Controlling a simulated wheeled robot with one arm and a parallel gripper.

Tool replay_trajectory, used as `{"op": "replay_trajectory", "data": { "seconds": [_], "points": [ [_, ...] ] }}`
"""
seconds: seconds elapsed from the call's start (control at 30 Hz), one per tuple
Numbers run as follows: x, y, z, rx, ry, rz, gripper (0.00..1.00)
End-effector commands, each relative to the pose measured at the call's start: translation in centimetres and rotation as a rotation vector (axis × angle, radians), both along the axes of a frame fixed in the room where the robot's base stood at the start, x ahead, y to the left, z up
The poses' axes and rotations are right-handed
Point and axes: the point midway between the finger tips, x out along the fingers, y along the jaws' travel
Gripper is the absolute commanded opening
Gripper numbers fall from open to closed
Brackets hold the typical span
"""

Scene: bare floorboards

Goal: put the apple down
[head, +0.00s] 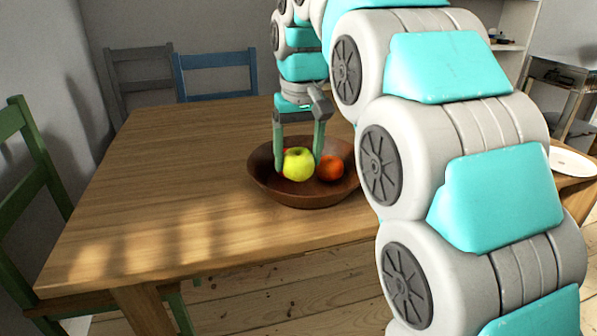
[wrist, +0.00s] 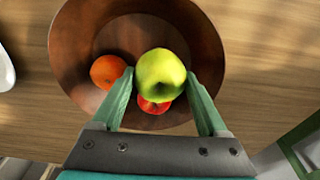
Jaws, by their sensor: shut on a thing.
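A yellow-green apple (head: 298,165) is held between the two fingers of my gripper (head: 299,161). In the wrist view the apple (wrist: 161,72) sits between the fingertips, over the brown wooden bowl (wrist: 78,35). The bowl (head: 312,199) stands on the table in the head view. An orange (head: 331,168) lies in the bowl to the right of the apple; in the wrist view the orange (wrist: 107,71) is left of it. A red fruit (wrist: 154,106) shows partly beneath the apple. I cannot tell whether the apple touches the other fruit.
The wooden table (head: 185,180) is clear to the left of the bowl. A white plate (head: 574,161) lies at the right. A green chair (head: 30,190) stands at the left, with a grey chair (head: 142,77) and a blue chair (head: 215,72) behind the table.

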Motion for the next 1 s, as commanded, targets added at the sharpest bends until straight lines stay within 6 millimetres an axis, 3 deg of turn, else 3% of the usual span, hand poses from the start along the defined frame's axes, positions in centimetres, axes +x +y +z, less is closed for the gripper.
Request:
{"op": "replay_trajectory", "data": {
  "seconds": [0.4, 0.77, 0.8, 1.0],
  "points": [
    [-0.1, 0.0, -3.4, 0.0, 0.001, 0.0, 0.17],
    [-0.1, 0.0, -3.9, 0.0, -0.001, 0.0, 0.17],
    [0.0, 0.0, -3.9, 0.0, -0.001, 0.0, 0.79],
    [0.0, 0.0, -3.8, 0.0, -0.001, 0.0, 1.0]
  ]
}}
